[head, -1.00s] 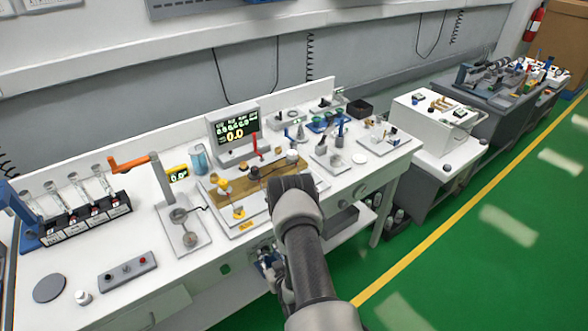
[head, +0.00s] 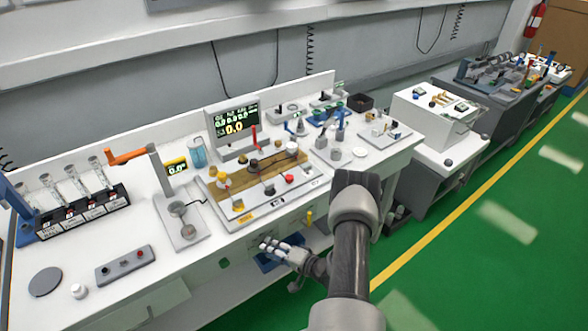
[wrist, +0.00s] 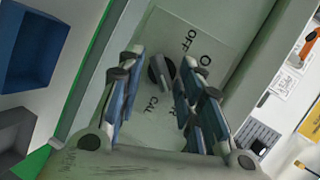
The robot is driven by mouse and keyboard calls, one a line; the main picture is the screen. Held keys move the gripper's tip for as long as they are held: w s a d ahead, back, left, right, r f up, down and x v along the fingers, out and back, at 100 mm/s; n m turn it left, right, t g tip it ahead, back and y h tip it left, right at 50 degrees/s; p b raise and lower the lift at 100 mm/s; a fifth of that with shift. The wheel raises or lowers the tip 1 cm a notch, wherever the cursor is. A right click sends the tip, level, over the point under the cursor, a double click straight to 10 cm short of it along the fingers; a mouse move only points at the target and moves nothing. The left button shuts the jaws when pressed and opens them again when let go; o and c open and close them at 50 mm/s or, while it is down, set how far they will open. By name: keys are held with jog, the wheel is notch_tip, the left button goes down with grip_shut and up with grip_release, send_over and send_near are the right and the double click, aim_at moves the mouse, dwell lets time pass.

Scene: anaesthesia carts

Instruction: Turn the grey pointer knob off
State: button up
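The grey pointer knob (wrist: 161,70) shows in the wrist view on a pale grey-green plate (wrist: 218,35) with black lettering. "OFF" is printed above and right of the knob, "CAL" below it. Which mark the knob points at is not clear. My gripper (wrist: 168,66) is open, with one blue-grey finger on each side of the knob. I see no clear contact, and the depth gap cannot be told. In the head view my gripper (head: 266,245) is beside the bench's front edge, pointing left. The knob cannot be made out there.
The white bench (head: 150,285) carries a wooden board (head: 236,190), a display (head: 236,123) and a grey button box (head: 126,264). A blue bin (wrist: 32,42) lies left in the wrist view. Green floor (head: 480,270) is clear to the right.

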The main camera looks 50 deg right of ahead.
jog(key=s+d+r+m+p, duration=0.1)
jog(key=s+r+p, duration=0.1)
jog(key=s, duration=0.6)
jog(key=s+d+r+p, duration=0.1)
jog(key=s+r, duration=0.1)
jog(key=s, duration=0.7)
jog(key=w+d+r+n+g+h+p, duration=0.1)
jog(key=w+d+r+n+g+h, duration=0.25)
jog(key=w+d+r+n, duration=0.45)
jog(key=w+d+r+g+h, duration=0.1)
jog(key=w+r, duration=0.4)
jog(key=r, duration=0.3)
jog(key=w+r+g+h+p, duration=0.1)
jog(key=w+r+g, duration=0.1)
jog(key=w+r, duration=0.3)
jog(key=shift+d+r, duration=0.35)
jog(key=shift+r, duration=1.7)
